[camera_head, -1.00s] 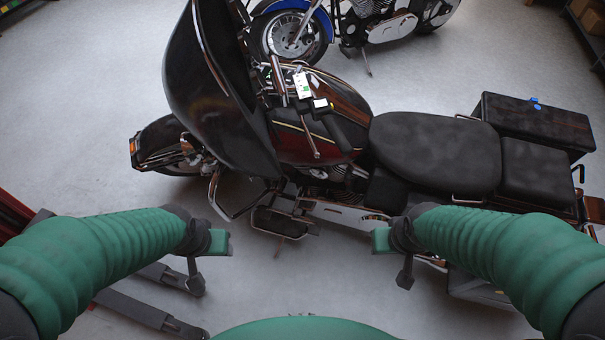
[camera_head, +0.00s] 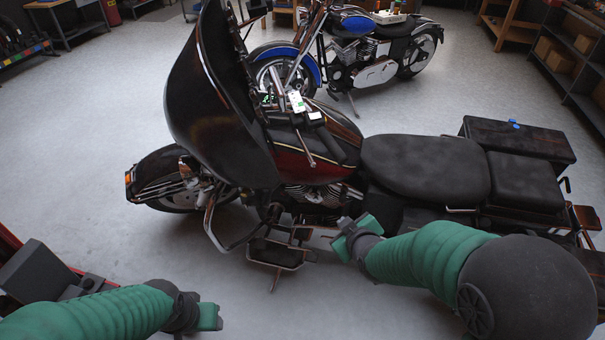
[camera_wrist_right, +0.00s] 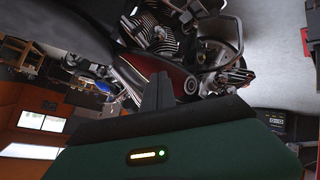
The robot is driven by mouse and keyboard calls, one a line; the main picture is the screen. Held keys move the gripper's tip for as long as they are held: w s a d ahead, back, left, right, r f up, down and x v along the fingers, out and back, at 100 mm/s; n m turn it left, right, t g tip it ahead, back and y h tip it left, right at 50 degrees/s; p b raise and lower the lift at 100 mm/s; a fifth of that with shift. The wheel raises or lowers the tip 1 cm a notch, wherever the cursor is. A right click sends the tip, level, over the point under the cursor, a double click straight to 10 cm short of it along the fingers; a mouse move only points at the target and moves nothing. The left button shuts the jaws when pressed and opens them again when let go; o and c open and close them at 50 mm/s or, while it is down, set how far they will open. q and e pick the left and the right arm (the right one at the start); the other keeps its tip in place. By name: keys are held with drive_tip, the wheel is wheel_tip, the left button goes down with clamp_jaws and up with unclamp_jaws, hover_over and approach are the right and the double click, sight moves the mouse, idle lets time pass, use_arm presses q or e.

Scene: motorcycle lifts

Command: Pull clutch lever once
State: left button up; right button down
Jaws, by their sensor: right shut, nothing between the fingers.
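The near motorcycle, dark red and black, stands side-on with its front to the left. Its thin silver clutch lever (camera_head: 306,150) sticks out beside the black handlebar grip (camera_head: 331,143), above the tank. My right gripper (camera_head: 351,237) is shut and empty, below the tank and seat, apart from the lever. In the right wrist view its dark fingers (camera_wrist_right: 158,92) are together, with the motorcycle's engine (camera_wrist_right: 160,40) behind them; I cannot make out the lever there. My left gripper (camera_head: 209,317) is low at the left, away from the motorcycle; its fingers are too unclear to judge.
The large black fairing (camera_head: 215,100) rises left of the handlebar. The black seat (camera_head: 425,167) and rear cases (camera_head: 520,150) extend right. A blue motorcycle (camera_head: 350,50) stands behind. Red and black lift equipment (camera_head: 45,270) is at lower left. Grey floor is clear at left.

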drive_tip(key=w+a+r+n+t+y+b, duration=0.1)
drive_tip(key=w+a+n+t+y+b, duration=0.2)
drive_tip(key=w+a+n+t+b, duration=0.6)
drive_tip(key=shift+w+a+n+t+b, duration=0.2)
drive_tip(key=shift+a+n+t+b, duration=0.1)
drive_tip(key=shift+a+n+t, duration=0.4)
drive_tip(key=shift+r, duration=0.1)
